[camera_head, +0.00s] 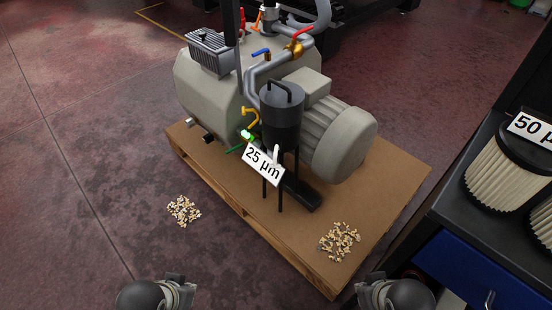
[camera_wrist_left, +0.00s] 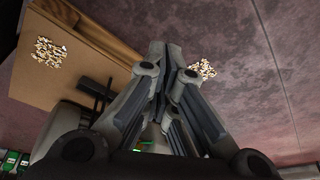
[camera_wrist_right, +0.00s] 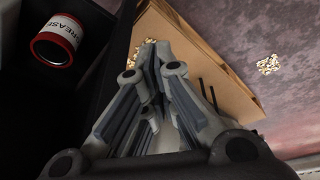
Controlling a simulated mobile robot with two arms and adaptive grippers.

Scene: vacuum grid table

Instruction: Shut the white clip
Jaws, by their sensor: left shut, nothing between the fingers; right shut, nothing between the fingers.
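A small white piece (camera_head: 276,153), which looks like the white clip, stands upright at the lower front of the black filter canister (camera_head: 281,118), by the "25 µm" label (camera_head: 263,165). It is too small to tell whether it is open or shut. My left gripper (camera_head: 178,284) is at the bottom left of the head view, well apart from the canister. Its fingers (camera_wrist_left: 166,52) are shut and empty in the left wrist view. My right gripper (camera_head: 370,284) is at the bottom right, also apart. Its fingers (camera_wrist_right: 154,52) are shut and empty in the right wrist view.
The canister stands beside a large grey pump (camera_head: 205,90) on a wooden pallet (camera_head: 385,195). Blue, red and yellow handles stick out nearby. Small pale debris lies on the floor (camera_head: 183,211) and pallet (camera_head: 340,241). A dark cart (camera_head: 440,215) with filters stands right.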

